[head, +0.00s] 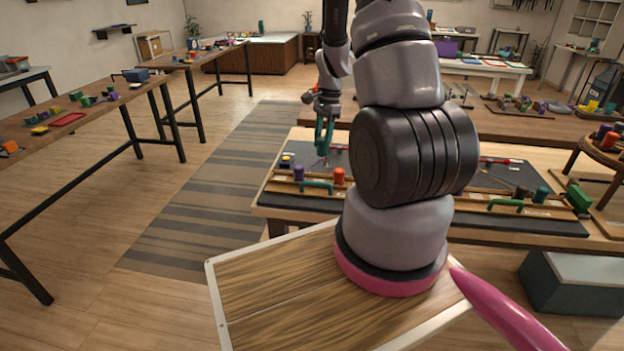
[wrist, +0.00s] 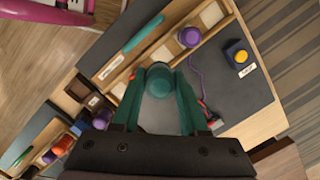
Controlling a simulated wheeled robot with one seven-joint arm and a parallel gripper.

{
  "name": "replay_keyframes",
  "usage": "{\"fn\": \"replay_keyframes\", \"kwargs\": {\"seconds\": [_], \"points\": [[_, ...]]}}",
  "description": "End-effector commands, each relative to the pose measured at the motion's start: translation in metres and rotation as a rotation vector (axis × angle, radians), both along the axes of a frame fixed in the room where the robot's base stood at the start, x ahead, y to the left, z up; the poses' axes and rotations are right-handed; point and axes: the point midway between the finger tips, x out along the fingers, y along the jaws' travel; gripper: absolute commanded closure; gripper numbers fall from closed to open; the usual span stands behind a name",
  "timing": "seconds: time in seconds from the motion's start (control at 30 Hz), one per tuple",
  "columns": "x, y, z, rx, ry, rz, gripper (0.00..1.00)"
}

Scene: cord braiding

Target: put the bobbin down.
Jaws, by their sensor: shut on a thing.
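My gripper (wrist: 159,84) has green fingers shut on a teal bobbin (wrist: 159,77), which shows between the fingertips in the wrist view. It is held over or close to a wooden rack (wrist: 228,28) with pale square places; whether it touches the rack cannot be told. In the head view my gripper (head: 323,137) points down above the left part of the worktable. A purple bobbin (wrist: 190,37) sits in the rack with a purple cord running from it. In the head view, a purple bobbin (head: 298,173) and an orange bobbin (head: 339,175) stand at the rack.
A green handle (wrist: 143,35) lies along the rack's front. A small box with a yellow button (wrist: 240,55) stands on the dark mat (wrist: 248,90). More bobbins stand further along the table, including a teal one (head: 541,194). My arm hides the table's middle.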

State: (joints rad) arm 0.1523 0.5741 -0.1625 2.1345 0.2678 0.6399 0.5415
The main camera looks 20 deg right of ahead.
Motion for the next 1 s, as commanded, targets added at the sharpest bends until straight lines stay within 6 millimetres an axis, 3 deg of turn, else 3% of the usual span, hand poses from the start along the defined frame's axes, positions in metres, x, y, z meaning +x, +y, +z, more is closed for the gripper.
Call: {"fn": "replay_keyframes", "kwargs": {"seconds": [0.3,0.53,0.7,1.0], "points": [[0.001,0.003,-0.052,0.0,0.003,-0.001,1.0],[0.001,0.003,-0.071,0.0,0.003,-0.001,1.0],[0.001,0.003,-0.095,0.001,0.002,-0.002,1.0],[0.002,0.003,-0.099,-0.001,0.0,0.0,1.0]]}}
